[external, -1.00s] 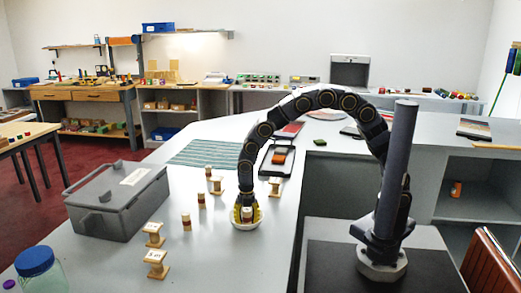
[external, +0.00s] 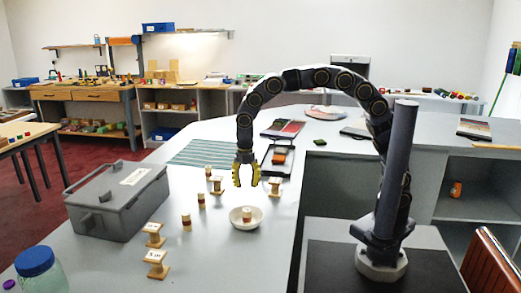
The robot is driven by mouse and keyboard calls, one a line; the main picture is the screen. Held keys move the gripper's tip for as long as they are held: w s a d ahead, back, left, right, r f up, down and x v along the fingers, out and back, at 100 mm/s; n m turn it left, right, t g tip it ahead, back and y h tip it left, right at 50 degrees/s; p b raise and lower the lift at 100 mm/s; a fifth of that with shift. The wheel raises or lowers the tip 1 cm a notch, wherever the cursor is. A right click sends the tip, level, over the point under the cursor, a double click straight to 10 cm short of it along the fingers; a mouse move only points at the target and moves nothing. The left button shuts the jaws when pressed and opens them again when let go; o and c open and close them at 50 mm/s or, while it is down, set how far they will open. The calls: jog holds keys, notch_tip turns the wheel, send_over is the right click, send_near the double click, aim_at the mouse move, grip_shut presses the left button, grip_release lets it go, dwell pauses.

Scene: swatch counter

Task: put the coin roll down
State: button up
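My gripper (external: 246,184), with yellow fingers, is above the bowl and apart from the roll. Its fingers are spread and nothing shows between them. Similar banded rolls stand on the counter to the left: one (external: 186,222), another (external: 201,200) and one farther back (external: 208,171).
Small wooden stands are at the front left (external: 157,265), behind it (external: 154,235), near the middle (external: 217,185) and right of my gripper (external: 275,187). A grey lidded box (external: 118,200) sits at left. A blue-lidded jar (external: 40,270) is front left. The counter right of the bowl is clear.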

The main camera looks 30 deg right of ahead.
jog(key=w+d+r+m, duration=0.1)
jog(key=d+m, duration=0.6)
jog(key=d, duration=0.3)
jog(key=w+d+r+m, duration=0.1)
jog(key=d+r+m, duration=0.1)
jog(key=d+m, duration=0.65)
jog(key=s+d+f+m, duration=0.1)
jog(key=s+d+m, duration=0.5)
jog(key=d, duration=0.3)
jog(key=s+d+f+m+g, duration=0.1)
jog(key=s+d+m, duration=0.6)
jog(key=d+m, duration=0.1)
jog(key=shift+s+d+f+m+g, duration=0.3)
jog(key=shift+d+f+m, duration=0.1)
jog(key=shift+m, duration=0.05)
jog(key=o, duration=0.6)
jog(key=shift+a+f, duration=0.1)
